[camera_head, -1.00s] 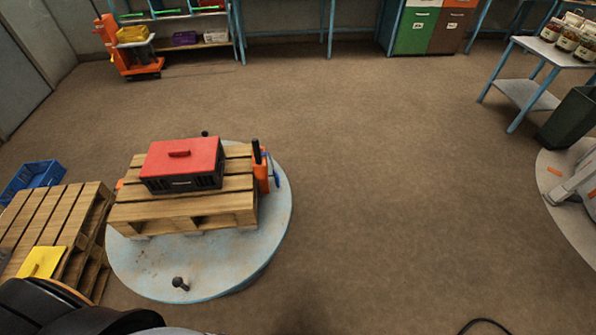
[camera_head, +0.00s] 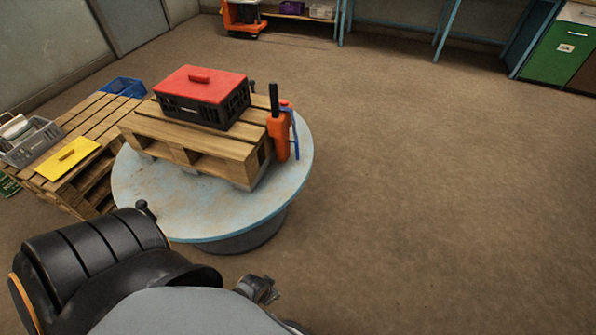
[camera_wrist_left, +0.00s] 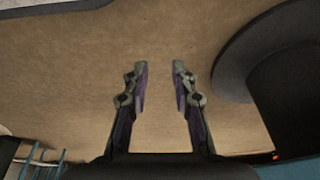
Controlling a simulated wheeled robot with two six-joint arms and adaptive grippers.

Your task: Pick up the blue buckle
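I cannot make out a blue buckle for certain in either view. A thin blue part (camera_head: 296,137) hangs on the right side of an orange tool with a black handle (camera_head: 279,136), at the right end of the wooden pallet; I cannot tell what it is. In the left wrist view my left gripper (camera_wrist_left: 158,70) is open, with its two fingers apart and only brown floor between them. A small dark part beside my arm at the bottom of the head view may be this gripper, well apart from the orange tool. My right gripper is not in view.
The pallet (camera_head: 229,148) stands on a round pale-blue platform (camera_head: 215,215) and bears a black crate with a red lid (camera_head: 203,85). A second pallet on the left holds a yellow lid (camera_head: 68,158), a grey basket (camera_head: 30,145) and a blue crate (camera_head: 124,87). The floor at right is clear.

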